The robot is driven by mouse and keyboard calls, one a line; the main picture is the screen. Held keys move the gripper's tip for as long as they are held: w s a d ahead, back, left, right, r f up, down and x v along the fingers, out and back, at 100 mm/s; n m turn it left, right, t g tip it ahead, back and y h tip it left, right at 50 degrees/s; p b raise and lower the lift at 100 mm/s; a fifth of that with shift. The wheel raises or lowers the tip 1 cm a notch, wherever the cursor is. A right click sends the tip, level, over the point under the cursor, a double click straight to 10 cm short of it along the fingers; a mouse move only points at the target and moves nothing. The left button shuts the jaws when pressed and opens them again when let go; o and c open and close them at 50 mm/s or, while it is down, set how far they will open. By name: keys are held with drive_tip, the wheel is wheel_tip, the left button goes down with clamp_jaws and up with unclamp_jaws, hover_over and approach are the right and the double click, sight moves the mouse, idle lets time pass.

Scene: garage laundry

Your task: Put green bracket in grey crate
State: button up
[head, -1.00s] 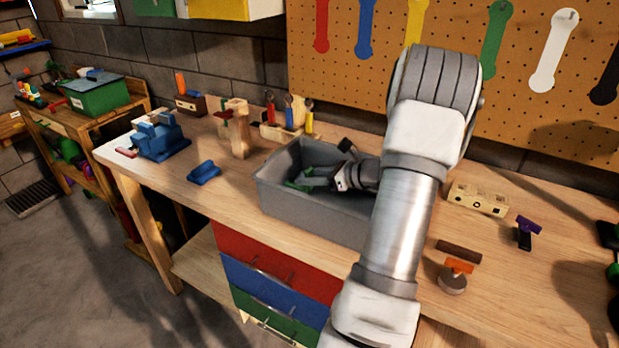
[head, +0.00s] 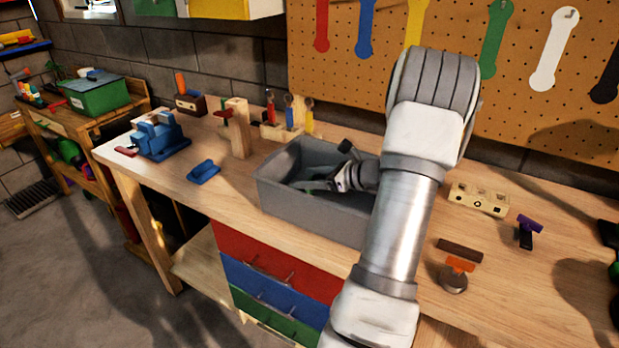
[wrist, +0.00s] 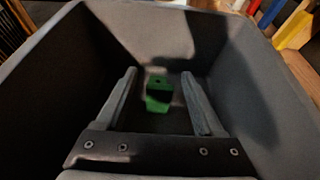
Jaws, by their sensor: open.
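The grey crate (head: 300,204) stands on the workbench in the head view; its walls (wrist: 245,95) surround my gripper in the wrist view. My gripper (head: 312,186) reaches inside the crate from the right. In the wrist view my gripper (wrist: 158,75) has its two fingers spread apart. The green bracket (wrist: 158,104) lies on the crate floor between and beyond the fingers, and neither finger touches it. Part of the bracket is in dark shadow. In the head view the bracket is hard to make out behind the crate wall.
A blue vise (head: 160,138) and a small blue piece (head: 204,171) stand left of the crate. A wooden post (head: 238,128) and a tool rack are behind. A wooden block (head: 478,199), a purple-headed tool (head: 528,230) and an orange-and-grey item lie to the right.

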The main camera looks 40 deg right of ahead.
drive_tip(key=shift+s+a+f, duration=0.15)
drive_tip(key=shift+a+f, duration=0.05)
drive_tip(key=shift+f, duration=0.25)
drive_tip(key=shift+r, duration=0.2)
drive_tip(key=r+p+v, duration=0.1)
drive_tip(key=v, duration=0.7)
drive_tip(key=shift+w, duration=0.3)
drive_tip(key=shift+d, duration=0.1)
